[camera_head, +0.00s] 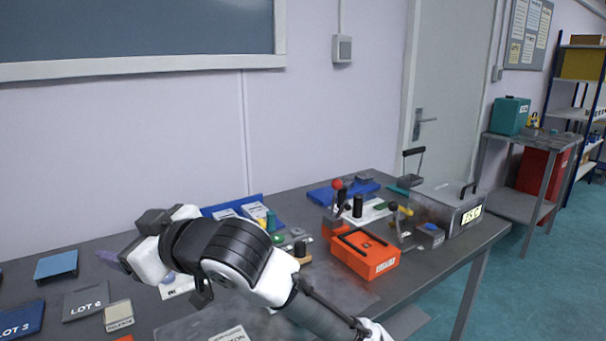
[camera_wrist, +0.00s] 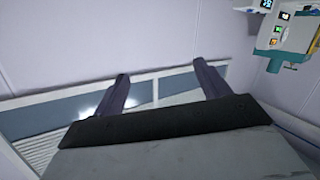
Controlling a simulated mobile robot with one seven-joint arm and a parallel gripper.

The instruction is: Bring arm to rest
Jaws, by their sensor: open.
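My arm reaches up from the lower middle of the head view and bends to the left over the grey table. My gripper (camera_head: 122,260) is at the left end of the arm, above the table, with its fingers mostly hidden behind the wrist. In the wrist view my gripper (camera_wrist: 164,88) shows its two dark fingers spread wide apart with nothing between them. It points at a wall with a blue-grey panel (camera_wrist: 60,118) and touches nothing that I can see.
The table (camera_head: 90,255) holds a LOT 6 plate (camera_head: 86,303), a blue plate (camera_head: 57,266), an orange box (camera_head: 365,254) and a grey machine with a lit display (camera_head: 448,207). A wall-mounted device (camera_wrist: 285,35) shows at upper right in the wrist view. Teal floor lies right.

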